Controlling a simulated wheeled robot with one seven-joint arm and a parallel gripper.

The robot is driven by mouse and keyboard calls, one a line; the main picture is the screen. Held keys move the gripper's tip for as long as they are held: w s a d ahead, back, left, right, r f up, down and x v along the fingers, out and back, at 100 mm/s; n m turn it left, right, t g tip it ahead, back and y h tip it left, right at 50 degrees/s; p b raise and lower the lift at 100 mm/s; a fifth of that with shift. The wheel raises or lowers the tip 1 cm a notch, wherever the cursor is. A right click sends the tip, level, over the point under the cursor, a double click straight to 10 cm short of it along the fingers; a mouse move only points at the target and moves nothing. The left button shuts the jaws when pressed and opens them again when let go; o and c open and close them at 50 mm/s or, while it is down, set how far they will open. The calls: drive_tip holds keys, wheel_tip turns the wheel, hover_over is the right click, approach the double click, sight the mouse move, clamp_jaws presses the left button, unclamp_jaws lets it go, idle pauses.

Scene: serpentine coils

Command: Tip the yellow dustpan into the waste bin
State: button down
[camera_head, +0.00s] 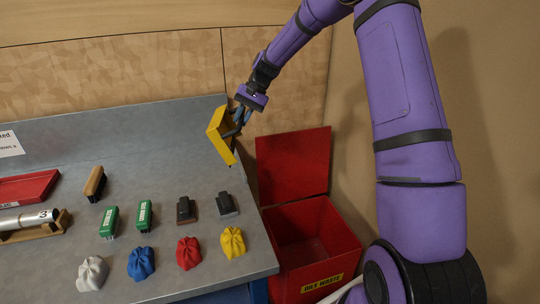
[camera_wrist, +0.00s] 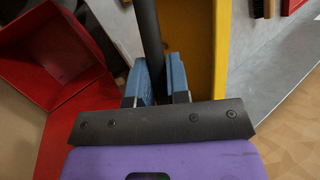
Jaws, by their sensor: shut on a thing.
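The yellow dustpan (camera_head: 218,136) is held in the air over the far right corner of the table, tilted with its open side hard to make out. My gripper (camera_head: 239,115) is shut on its dark handle. In the wrist view the dark handle (camera_wrist: 150,40) runs between the blue fingers of my gripper (camera_wrist: 160,82), and the yellow pan (camera_wrist: 207,50) is beside it. The red waste bin (camera_head: 318,232), labelled "OILY WASTE", stands on the floor right of the table with its lid (camera_head: 293,165) raised. Its opening (camera_wrist: 55,45) also shows in the wrist view. Any load in the pan is hidden.
The grey table (camera_head: 175,180) carries a wooden brush (camera_head: 95,183), green blocks (camera_head: 109,221), dark blocks (camera_head: 186,210), several coloured cloths (camera_head: 189,252), a red tray (camera_head: 28,187) and a metal cylinder (camera_head: 28,219). The wall (camera_head: 110,75) stands behind.

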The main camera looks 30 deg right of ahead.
drive_tip(key=s+d+f+h, duration=0.1)
drive_tip(key=s+d+f, duration=0.15)
drive_tip(key=f, duration=0.35)
drive_tip(key=s+d+f+m+g+h, duration=0.1)
drive_tip(key=d+f, duration=0.3)
drive_tip(key=f, duration=0.3)
drive_tip(key=s+d+f+h, duration=0.1)
drive_tip(key=s+d+f, duration=0.15)
drive_tip(key=f, duration=0.35)
drive_tip(key=s+d+f+n+t+h, duration=0.2)
drive_tip(key=s+d+f+n+h, duration=0.4)
drive_tip(key=s+f+n+h, duration=0.5)
drive_tip(key=shift+s+d+n+t+h, duration=0.4)
drive_tip(key=shift+s+h, duration=0.2)
drive_tip(key=shift+h, duration=0.1)
drive_tip(key=shift+f, duration=0.15)
